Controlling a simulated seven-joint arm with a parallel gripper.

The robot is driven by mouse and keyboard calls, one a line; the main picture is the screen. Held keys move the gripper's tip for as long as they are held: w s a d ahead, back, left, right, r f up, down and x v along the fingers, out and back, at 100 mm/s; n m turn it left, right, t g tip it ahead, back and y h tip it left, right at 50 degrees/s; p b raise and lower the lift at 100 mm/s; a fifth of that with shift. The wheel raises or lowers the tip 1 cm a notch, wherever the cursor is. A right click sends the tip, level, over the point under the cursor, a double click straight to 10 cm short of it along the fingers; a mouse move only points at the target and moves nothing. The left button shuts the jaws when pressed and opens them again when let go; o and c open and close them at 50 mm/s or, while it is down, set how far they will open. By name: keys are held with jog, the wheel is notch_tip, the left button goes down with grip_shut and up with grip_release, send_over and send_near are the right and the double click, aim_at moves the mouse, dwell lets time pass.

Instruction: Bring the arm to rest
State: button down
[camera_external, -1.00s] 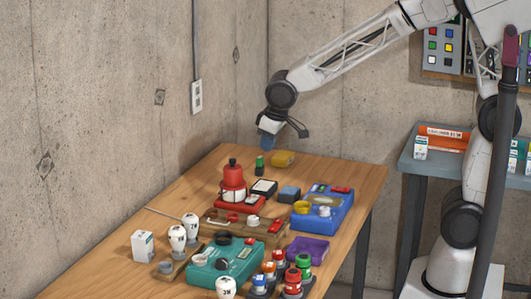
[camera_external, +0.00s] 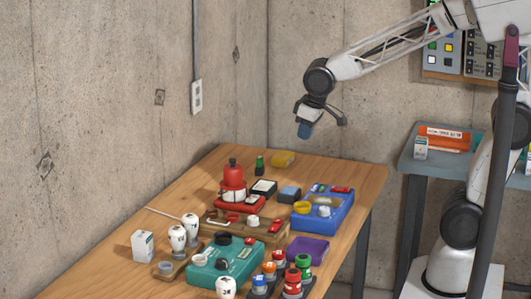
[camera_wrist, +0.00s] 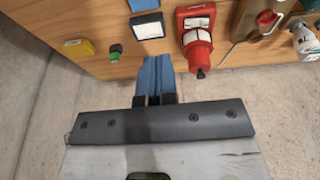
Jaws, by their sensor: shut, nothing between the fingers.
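My gripper (camera_external: 305,130) hangs in the air above the far right part of the wooden table, pointing down, clear of everything on it. Its blue fingers are together and empty. They also show closed in the wrist view (camera_wrist: 157,78), with the table edge beyond them. My arm reaches in from the right in the external view.
The wooden table (camera_external: 345,178) holds a yellow block (camera_external: 283,159), a green-capped item (camera_external: 260,166), a red device (camera_external: 233,180), a blue box (camera_external: 335,215) and a teal box (camera_external: 222,263). A grey side table (camera_external: 410,163) stands at right. Concrete walls stand behind.

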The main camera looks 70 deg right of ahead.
jog(key=s+d, duration=0.3)
jog(key=s, duration=1.8)
jog(key=shift+r+g, duration=0.3)
jog(key=shift+r, duration=0.1)
